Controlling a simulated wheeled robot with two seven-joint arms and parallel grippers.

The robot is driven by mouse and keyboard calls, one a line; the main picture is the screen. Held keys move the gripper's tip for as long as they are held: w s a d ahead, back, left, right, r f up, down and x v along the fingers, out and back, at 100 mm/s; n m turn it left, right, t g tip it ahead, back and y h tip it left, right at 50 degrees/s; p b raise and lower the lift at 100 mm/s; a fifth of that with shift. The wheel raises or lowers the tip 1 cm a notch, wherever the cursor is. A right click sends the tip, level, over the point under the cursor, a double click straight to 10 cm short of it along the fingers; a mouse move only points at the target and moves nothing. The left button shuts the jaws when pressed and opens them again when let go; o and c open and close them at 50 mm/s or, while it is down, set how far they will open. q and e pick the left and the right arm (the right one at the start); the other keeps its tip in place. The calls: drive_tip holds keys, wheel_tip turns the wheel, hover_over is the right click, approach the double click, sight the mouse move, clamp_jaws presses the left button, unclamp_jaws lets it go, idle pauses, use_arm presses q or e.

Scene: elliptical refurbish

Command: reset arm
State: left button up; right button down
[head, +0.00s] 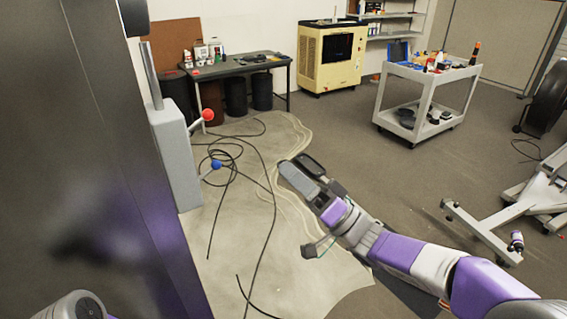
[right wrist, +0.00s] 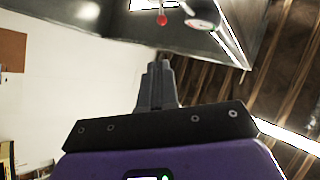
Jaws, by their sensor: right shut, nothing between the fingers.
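My right arm, purple and grey, reaches in from the lower right of the head view. Its gripper (head: 297,172) is held out over the open floor and touches nothing there. In the right wrist view the fingers (right wrist: 157,72) are together with nothing between them, and they point up toward the wall and ceiling. At the bottom left of the head view a grey rounded part of my left arm shows; the left gripper is out of view.
A tall dark metal panel (head: 90,160) fills the left, with a grey box and red (head: 208,114) and blue (head: 216,164) knobs. Black cables (head: 268,200) lie on the floor. A grey cart (head: 424,88) and a metal stand (head: 480,232) are at right.

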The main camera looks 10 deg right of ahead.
drive_tip(key=w+d+f+m+t+h, duration=0.1)
drive_tip(key=w+f+m+h, duration=0.4)
drive_tip(key=f, duration=0.5)
drive_tip(key=w+d+f+m+t+h, duration=0.1)
drive_tip(key=w+f+m+h, duration=0.2)
drive_tip(key=w+f+h, duration=0.5)
drive_tip(key=s+a+f+g+h, duration=0.1)
drive_tip(key=s+f+g, duration=0.15)
drive_tip(key=f, duration=0.75)
drive_tip(key=s+f+g, duration=0.2)
drive_tip(key=s+f, duration=0.1)
drive_tip(key=f, duration=0.6)
drive_tip(key=s+a+f+n+g+h+p, duration=0.1)
drive_tip(key=s+f+g, duration=0.2)
drive_tip(key=s+f, duration=0.3)
drive_tip(key=s+a+f+g, duration=0.2)
drive_tip(key=s+f+g, duration=0.1)
drive_tip(key=f, duration=0.5)
drive_tip(key=s+a+f+n+g, duration=0.1)
drive_tip(key=s+f+g, duration=0.2)
drive_tip(key=s, duration=0.5)
drive_tip(key=s+f+n+g, duration=0.1)
drive_tip(key=s+f+g, duration=0.2)
drive_tip(key=s+f, duration=0.2)
drive_tip(key=s, duration=0.2)
drive_tip(key=shift+s+a+f+h, duration=0.3)
drive_tip(key=shift+s+a+f, duration=0.05)
drive_tip(key=shift+f, duration=0.05)
drive_tip(key=shift+s+g, duration=0.1)
drive_tip(key=shift+g, duration=0.15)
